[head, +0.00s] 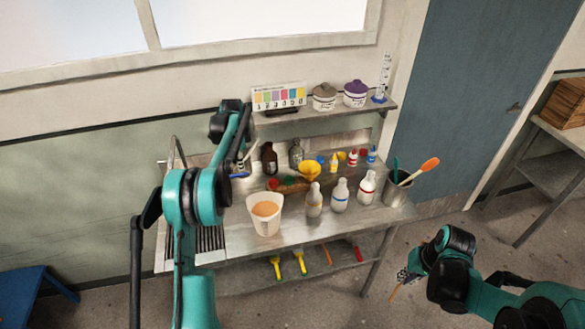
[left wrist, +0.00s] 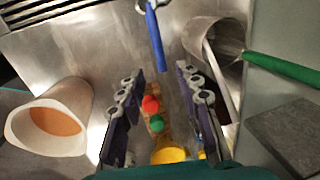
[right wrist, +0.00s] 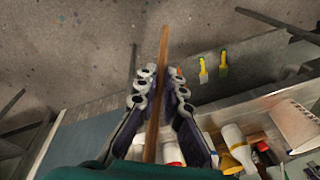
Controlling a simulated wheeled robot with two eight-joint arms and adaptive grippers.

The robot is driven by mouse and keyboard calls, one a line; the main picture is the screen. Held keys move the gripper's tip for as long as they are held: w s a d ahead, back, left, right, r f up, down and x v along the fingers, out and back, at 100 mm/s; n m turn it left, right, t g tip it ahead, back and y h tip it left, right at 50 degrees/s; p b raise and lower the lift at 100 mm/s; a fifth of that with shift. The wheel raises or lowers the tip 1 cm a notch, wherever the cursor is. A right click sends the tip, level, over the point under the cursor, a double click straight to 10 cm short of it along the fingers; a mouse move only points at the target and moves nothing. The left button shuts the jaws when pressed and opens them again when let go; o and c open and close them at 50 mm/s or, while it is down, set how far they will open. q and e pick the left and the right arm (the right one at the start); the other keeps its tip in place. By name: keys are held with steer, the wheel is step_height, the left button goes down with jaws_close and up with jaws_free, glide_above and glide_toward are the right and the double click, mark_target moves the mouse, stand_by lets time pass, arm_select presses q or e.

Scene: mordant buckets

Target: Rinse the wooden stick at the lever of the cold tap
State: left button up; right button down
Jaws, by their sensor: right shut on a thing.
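My left gripper (left wrist: 161,78) is open. The blue lever (left wrist: 155,38) of the cold tap shows in the left wrist view, its end near the gap between the fingertips; I cannot tell whether they touch it. In the head view my left gripper (head: 240,168) is over the back left of the steel bench, partly hidden by my arm. My right gripper (right wrist: 160,82) is shut on the thin brown wooden stick (right wrist: 163,50), which sticks out past the fingertips. In the head view my right gripper (head: 405,275) is right of the bench, over the floor, with the stick (head: 394,293) pointing down.
On the bench (head: 240,230) stand a white bucket (head: 265,222) with orange liquid, several white bottles (head: 340,195), brown and clear bottles, a yellow funnel (head: 310,171) and a metal tool pot (head: 397,190). A shelf (head: 325,112) with jars is behind.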

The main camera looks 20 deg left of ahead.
mark_target(242, 174)
arm_select(q)
steer(key=f, duration=0.4)
steer(key=w+f, duration=0.1)
steer(key=f, duration=0.1)
steer(key=shift+a+f, duration=0.3)
steer(key=shift+a, duration=0.05)
steer(key=shift+c, duration=0.3)
jaws_close()
